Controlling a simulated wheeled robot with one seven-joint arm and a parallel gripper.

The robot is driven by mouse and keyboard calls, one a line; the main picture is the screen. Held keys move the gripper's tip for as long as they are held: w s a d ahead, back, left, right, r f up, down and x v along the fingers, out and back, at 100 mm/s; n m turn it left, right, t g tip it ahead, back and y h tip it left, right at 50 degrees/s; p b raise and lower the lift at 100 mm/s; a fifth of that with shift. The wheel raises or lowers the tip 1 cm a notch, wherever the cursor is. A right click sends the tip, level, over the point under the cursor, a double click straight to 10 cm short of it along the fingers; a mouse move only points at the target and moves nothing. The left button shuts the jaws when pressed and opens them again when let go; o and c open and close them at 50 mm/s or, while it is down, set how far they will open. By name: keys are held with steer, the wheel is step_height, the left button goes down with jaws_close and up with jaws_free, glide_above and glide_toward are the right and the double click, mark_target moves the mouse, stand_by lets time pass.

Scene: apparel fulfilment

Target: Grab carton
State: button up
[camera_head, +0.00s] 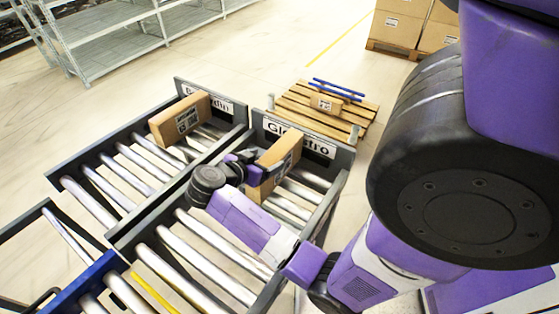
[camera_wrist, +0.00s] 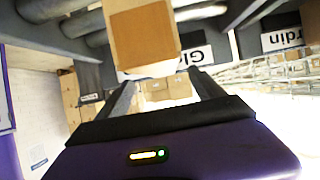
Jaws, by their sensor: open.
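A brown carton (camera_head: 276,164) stands on the rollers of the lane with the "Gl...tro" sign. My gripper (camera_head: 251,170) is at its left side, with the fingers close to the carton; part of the carton is behind my gripper. In the wrist view the same carton (camera_wrist: 144,36) is at the top, just beyond and between the two open fingers (camera_wrist: 162,88). I cannot tell whether a finger touches it. A second carton (camera_head: 180,118) with a label lies on the left lane near its sign.
Roller lanes (camera_head: 205,257) with dark side walls surround my gripper. A wooden pallet (camera_head: 318,112) with a small carton (camera_head: 327,102) and blue bars is behind the lanes. Stacked cartons (camera_head: 398,22) stand at the back right. Grey shelving (camera_head: 108,42) is at the back left, with open floor between.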

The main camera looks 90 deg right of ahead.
mark_target(274, 155)
steer(key=p+x, duration=0.2)
steer(key=x, duration=0.4)
steer(key=shift+d+r, duration=0.1)
steer(key=shift+d, duration=0.05)
steer(key=shift+s+d+f, duration=0.15)
steer(key=shift+d+f, duration=0.2)
steer(key=shift+r, duration=0.1)
jaws_close()
